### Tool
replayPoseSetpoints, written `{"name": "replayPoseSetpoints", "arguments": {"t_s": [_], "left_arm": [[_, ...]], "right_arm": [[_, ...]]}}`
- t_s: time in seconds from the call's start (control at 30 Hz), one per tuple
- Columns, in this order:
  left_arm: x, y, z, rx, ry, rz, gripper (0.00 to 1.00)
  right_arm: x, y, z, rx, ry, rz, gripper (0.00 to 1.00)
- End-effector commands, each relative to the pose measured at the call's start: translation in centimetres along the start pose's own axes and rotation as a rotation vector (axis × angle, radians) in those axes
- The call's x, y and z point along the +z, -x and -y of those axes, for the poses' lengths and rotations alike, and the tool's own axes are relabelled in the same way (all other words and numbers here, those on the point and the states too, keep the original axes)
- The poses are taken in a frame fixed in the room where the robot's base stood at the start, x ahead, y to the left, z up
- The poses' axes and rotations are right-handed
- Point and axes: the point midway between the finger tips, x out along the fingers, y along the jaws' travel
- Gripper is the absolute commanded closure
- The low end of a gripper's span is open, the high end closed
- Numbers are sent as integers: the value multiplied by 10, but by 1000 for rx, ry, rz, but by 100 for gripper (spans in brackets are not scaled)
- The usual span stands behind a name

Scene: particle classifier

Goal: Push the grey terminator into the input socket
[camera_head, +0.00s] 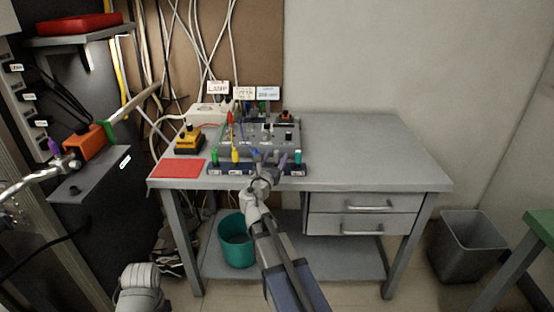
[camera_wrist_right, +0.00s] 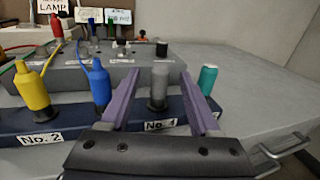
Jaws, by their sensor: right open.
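The grey terminator (camera_wrist_right: 159,84) is a grey cylinder standing upright at the blue rack (camera_wrist_right: 75,118), above the label No. 4. My right gripper (camera_head: 270,160) is over the front of the bench. In the right wrist view its two purple fingers (camera_wrist_right: 160,105) are apart, one on each side of the grey terminator, with a visible gap on both sides. I cannot tell how deep they reach around it. The grey panel box (camera_wrist_right: 125,76) stands behind the rack. I cannot tell which of its fittings is the input socket. My left gripper is not seen.
A blue plug (camera_wrist_right: 99,82) and a yellow plug (camera_wrist_right: 33,88) stand left of the grey terminator, and a teal one (camera_wrist_right: 207,79) right. A red mat (camera_head: 178,168) and a yellow box (camera_head: 188,142) lie left. The bench's right side (camera_head: 370,150) is clear.

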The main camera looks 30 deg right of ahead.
Motion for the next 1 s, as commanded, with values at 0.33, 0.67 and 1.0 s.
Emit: {"name": "replayPoseSetpoints", "arguments": {"t_s": [0.33, 0.67, 1.0], "left_arm": [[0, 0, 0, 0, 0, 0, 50], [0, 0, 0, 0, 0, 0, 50], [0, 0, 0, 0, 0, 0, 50]], "right_arm": [[1, -19, 0, 1, -1, 2, 37], [1, -19, 0, 1, -1, 2, 73], [1, -19, 0, 1, -1, 1, 100]]}}
